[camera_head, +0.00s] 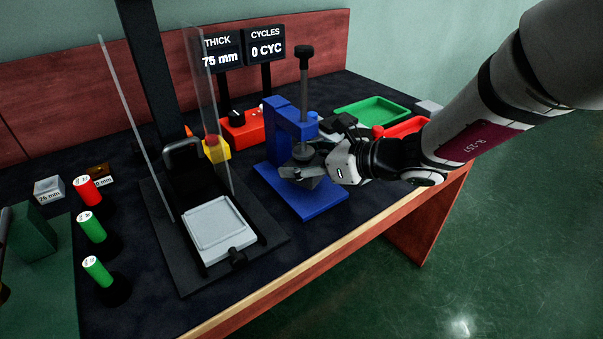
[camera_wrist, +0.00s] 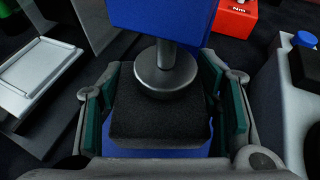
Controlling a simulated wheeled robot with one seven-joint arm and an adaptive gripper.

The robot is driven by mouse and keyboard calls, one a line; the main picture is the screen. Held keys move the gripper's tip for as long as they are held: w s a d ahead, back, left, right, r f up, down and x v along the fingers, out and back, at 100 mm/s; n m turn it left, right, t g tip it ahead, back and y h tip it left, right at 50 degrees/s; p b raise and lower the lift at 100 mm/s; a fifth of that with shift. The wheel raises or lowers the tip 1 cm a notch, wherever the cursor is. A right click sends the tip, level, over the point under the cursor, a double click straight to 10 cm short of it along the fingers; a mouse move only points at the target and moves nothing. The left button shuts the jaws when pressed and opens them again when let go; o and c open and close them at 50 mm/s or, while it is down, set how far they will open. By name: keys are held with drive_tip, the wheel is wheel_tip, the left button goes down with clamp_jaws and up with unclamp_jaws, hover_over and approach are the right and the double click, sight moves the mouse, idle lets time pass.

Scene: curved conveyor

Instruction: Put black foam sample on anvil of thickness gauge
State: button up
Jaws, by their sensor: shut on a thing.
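The black foam sample (camera_wrist: 160,115) is a dark block between the green-padded fingers of my gripper (camera_wrist: 162,112) in the wrist view. My gripper (camera_head: 303,172) is shut on it at the blue thickness gauge (camera_head: 290,130). The gauge's round grey presser foot (camera_wrist: 165,72) is directly above the foam and overlaps its far part in the wrist view. I cannot tell whether foot and foam touch. The blue gauge base (camera_head: 318,206) shows below. The anvil is hidden by the foam and my gripper, so contact with it cannot be told.
A press with clear side shields and a pale plate (camera_head: 219,229) stands left of the gauge. Green (camera_head: 372,111) and red (camera_head: 405,127) trays lie behind my gripper. A display (camera_head: 222,52) reads 75 mm. Red and green cylinders (camera_head: 91,226) stand at the left.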

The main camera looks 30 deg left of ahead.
drive_tip(key=shift+f+b, duration=0.45)
drive_tip(key=shift+f, duration=0.85)
drive_tip(key=shift+f, duration=0.1)
drive_tip(key=o, duration=0.8)
drive_tip(key=shift+c, duration=0.2)
drive_tip(key=shift+r, duration=0.2)
drive_tip(key=p+v, duration=0.3)
drive_tip(key=v, duration=0.9)
